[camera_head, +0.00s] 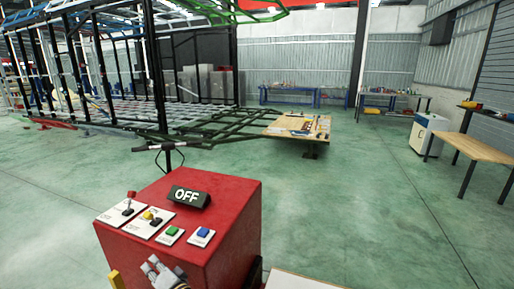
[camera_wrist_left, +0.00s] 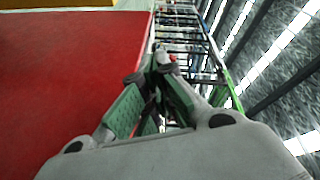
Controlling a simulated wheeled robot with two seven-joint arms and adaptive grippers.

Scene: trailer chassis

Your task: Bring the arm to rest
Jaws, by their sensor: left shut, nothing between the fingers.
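My left gripper (camera_head: 158,268) shows at the bottom of the head view, just in front of the near face of a red control box. In the left wrist view its fingers (camera_wrist_left: 160,62) come together at the tips, shut and empty. The red control box (camera_head: 225,215) fills the left of the wrist view, beside the fingers. The fingers look apart from it, though contact is hard to judge. My right gripper is in neither view.
The box top holds an OFF display (camera_head: 189,197), a red-tipped lever (camera_head: 129,204), a yellow knob (camera_head: 149,215), a green button (camera_head: 172,231) and a blue button (camera_head: 203,232). A trailer frame (camera_head: 185,135) stands behind. Green floor (camera_head: 370,210) is clear at right, before a wooden bench (camera_head: 475,149).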

